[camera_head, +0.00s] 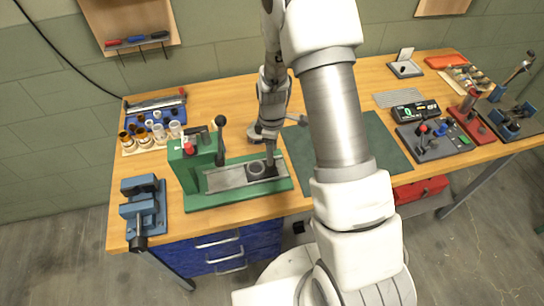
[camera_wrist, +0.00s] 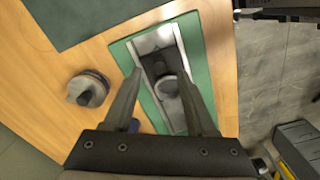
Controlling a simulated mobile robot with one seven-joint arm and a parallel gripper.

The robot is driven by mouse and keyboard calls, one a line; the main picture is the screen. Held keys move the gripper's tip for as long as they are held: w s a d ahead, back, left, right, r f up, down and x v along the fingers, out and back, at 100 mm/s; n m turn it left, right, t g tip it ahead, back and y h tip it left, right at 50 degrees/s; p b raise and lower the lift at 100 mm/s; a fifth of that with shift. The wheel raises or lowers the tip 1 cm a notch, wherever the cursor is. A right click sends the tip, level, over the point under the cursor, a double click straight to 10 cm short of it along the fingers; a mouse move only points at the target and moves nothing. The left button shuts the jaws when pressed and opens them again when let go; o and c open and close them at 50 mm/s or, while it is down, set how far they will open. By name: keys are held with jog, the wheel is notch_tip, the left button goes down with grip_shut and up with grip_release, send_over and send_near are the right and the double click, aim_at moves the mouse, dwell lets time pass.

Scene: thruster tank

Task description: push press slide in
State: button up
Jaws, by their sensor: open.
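The green press (camera_head: 190,168) stands on the near left of the bench, with a black-knobbed lever (camera_head: 220,132) upright on it. Its silver slide (camera_head: 225,178) lies on the green base, extending right from the press body, and carries a dark round piece (camera_head: 256,168). My gripper (camera_head: 270,158) is open and points down over the right part of the slide. In the wrist view, my two fingers (camera_wrist: 160,75) straddle the slide (camera_wrist: 152,42) and the dark round piece (camera_wrist: 168,86). I cannot tell whether either finger touches them.
A blue vise (camera_head: 143,207) stands left of the press, and a rack of small bottles (camera_head: 150,138) behind it. A round grey object (camera_wrist: 88,90) sits on the wood beside the base. A dark green mat (camera_head: 385,147) lies to the right, partly hidden by my arm.

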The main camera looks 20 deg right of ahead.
aim_at(261, 167)
jog(key=shift+f, duration=1.85)
grip_shut()
